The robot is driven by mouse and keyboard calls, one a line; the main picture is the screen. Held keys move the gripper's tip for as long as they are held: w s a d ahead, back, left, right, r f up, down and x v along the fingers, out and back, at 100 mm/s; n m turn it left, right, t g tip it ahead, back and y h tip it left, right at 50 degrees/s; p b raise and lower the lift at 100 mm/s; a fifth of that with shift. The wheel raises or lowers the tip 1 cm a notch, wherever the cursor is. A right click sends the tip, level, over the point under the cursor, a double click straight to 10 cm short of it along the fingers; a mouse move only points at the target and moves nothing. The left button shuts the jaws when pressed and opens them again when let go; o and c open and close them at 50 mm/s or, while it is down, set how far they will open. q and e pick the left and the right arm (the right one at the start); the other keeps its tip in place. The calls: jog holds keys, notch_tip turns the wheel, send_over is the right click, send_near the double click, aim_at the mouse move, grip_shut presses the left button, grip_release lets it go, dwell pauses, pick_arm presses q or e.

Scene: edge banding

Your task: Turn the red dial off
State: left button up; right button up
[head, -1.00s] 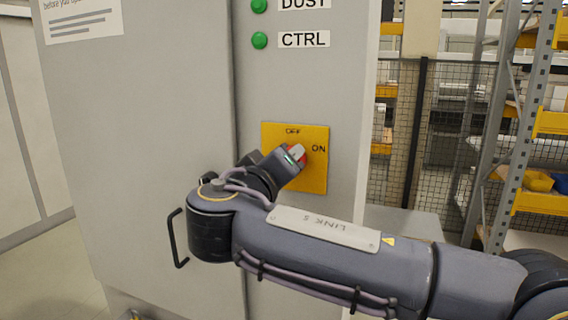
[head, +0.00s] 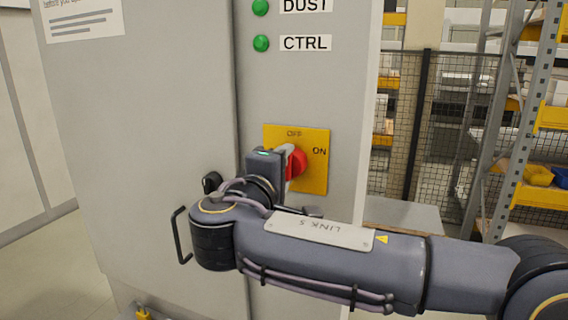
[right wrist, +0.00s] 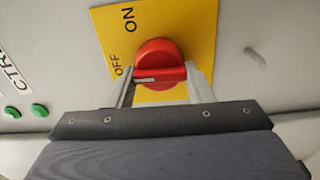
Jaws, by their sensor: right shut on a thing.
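The red dial (head: 297,163) sits on a yellow plate (head: 314,176) on the grey cabinet, with OFF printed above it and ON to its right. In the right wrist view the dial (right wrist: 158,56) has a raised bar with a pale line at its left end, on the OFF side. My right gripper (right wrist: 161,86) is shut on the dial's bar, one finger on each side. In the head view my right gripper (head: 288,163) covers the dial's left part. My left gripper is not in view.
Green buttons (head: 261,43) labelled DUST and CTRL are above the plate. A black door handle (head: 178,237) is at the lower left, beside my right arm. A mesh fence (head: 440,150) and shelving with yellow bins (head: 537,176) stand to the right of the cabinet.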

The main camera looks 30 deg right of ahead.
jog(key=shift+f+n, duration=0.1)
jog(key=shift+n, duration=0.2)
jog(key=o, duration=1)
jog(key=b+v, duration=0.1)
jog(key=v, duration=0.7)
